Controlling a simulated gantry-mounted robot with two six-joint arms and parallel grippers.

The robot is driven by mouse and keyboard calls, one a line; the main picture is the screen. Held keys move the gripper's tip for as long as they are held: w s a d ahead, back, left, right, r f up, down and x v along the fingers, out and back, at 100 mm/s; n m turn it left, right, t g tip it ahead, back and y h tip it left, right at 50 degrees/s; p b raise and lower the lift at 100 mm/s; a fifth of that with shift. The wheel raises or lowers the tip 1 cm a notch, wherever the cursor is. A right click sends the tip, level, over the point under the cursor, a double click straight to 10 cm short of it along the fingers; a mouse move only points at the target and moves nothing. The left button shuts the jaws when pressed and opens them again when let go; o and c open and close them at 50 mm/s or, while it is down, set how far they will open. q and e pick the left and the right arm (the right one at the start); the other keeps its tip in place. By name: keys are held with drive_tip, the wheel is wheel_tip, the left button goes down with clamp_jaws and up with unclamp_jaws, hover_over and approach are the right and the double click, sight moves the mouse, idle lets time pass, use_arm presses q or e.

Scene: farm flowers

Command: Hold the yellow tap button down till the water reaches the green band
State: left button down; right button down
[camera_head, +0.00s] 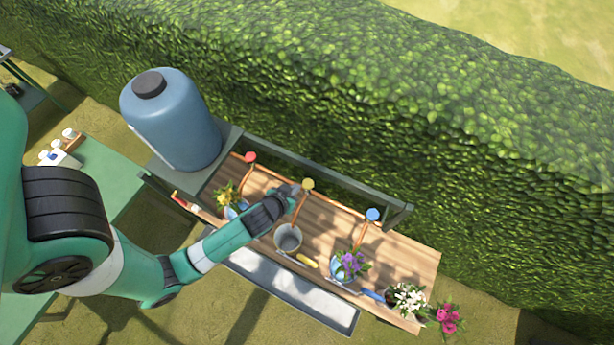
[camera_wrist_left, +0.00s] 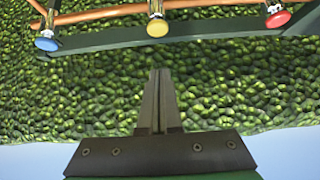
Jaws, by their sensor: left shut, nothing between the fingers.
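The yellow tap button (camera_head: 308,184) is the middle one of three buttons on the copper taps above the wooden bench. It also shows in the left wrist view (camera_wrist_left: 157,27), just beyond my fingertips in the picture. My left gripper (camera_head: 296,190) is shut and empty, right beside the yellow button. In the wrist view my left gripper (camera_wrist_left: 161,73) points toward the button with a gap in the picture; I cannot tell the depth. A grey bucket (camera_head: 288,238) stands on the bench below the yellow tap. Its green band and water level cannot be made out. My right gripper is not in view.
A red button (camera_head: 250,157) and a blue button (camera_head: 372,214) flank the yellow one. A blue water tank (camera_head: 172,118) stands at the left. Potted flowers (camera_head: 350,262) and hand tools lie along the bench (camera_head: 420,255). A hedge (camera_head: 440,110) rises behind.

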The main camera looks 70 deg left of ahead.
use_arm(q)
drive_tip(key=b, duration=0.6)
approach(310, 181)
drive_tip(key=w+a+r, duration=0.1)
drive_tip(key=x, duration=0.3)
drive_tip(key=shift+w+a+r, duration=0.1)
wheel_tip(310, 181, down, 2)
drive_tip(key=shift+f, duration=0.6)
